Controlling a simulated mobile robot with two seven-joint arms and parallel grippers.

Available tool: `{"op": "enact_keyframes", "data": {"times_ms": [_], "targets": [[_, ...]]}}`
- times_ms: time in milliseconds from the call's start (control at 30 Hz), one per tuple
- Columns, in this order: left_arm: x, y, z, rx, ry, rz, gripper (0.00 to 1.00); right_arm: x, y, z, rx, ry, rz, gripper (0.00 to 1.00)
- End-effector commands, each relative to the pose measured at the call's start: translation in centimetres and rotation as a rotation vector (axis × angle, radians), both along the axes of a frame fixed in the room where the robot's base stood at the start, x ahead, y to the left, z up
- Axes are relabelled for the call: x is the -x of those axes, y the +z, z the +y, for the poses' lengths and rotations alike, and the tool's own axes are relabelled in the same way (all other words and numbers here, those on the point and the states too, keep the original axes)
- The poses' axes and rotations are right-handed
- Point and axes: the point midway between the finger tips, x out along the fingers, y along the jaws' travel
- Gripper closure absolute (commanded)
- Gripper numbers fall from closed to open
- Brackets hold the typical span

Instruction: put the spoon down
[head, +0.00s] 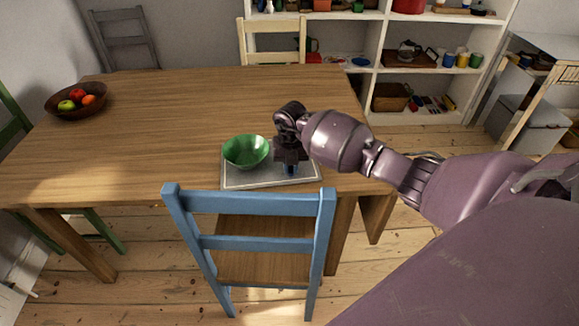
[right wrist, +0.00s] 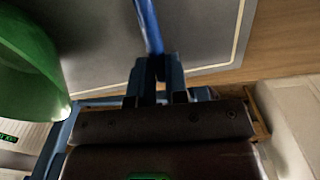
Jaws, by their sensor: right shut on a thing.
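My right gripper (head: 291,166) is over the right part of a grey placemat or tray (head: 240,181) on the wooden table. In the right wrist view the gripper (right wrist: 158,88) is shut on a thin blue handle, which I take to be the spoon (right wrist: 147,25). The handle runs away from the fingers over the grey surface. Its far end is out of view, and I cannot tell whether it touches the surface. A green bowl (head: 246,152) stands on the grey surface just left of the gripper; it also shows in the right wrist view (right wrist: 25,70). My left gripper is not in view.
A blue chair (head: 250,203) stands at the table's near edge, close to the grey surface. A wooden bowl of fruit (head: 76,101) sits at the table's far left. The middle of the table (head: 190,110) is clear. White shelves (head: 435,75) stand behind.

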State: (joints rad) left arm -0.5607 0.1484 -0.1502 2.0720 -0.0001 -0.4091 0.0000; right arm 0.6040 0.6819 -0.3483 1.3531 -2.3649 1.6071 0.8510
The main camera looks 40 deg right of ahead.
Motion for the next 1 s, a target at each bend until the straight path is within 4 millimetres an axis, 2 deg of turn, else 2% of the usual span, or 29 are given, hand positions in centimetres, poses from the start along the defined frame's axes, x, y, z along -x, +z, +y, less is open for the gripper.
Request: {"op": "enact_keyframes", "data": {"times_ms": [433,467,600,867,1000], "targets": [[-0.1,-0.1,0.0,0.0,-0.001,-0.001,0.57,0.0,-0.6,0.0,0.0,0.001,-0.002,1.0],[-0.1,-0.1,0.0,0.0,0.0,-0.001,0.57,0.0,-0.5,0.0,0.0,0.001,-0.002,0.81],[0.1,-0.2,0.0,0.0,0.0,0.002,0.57,0.0,-0.5,0.0,0.0,0.001,-0.002,0.6],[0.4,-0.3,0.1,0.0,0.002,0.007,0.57,0.0,-0.4,0.0,0.0,0.001,-0.002,0.6],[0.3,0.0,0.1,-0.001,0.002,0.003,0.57,-0.1,0.4,0.0,0.0,0.001,-0.004,0.6]]}}
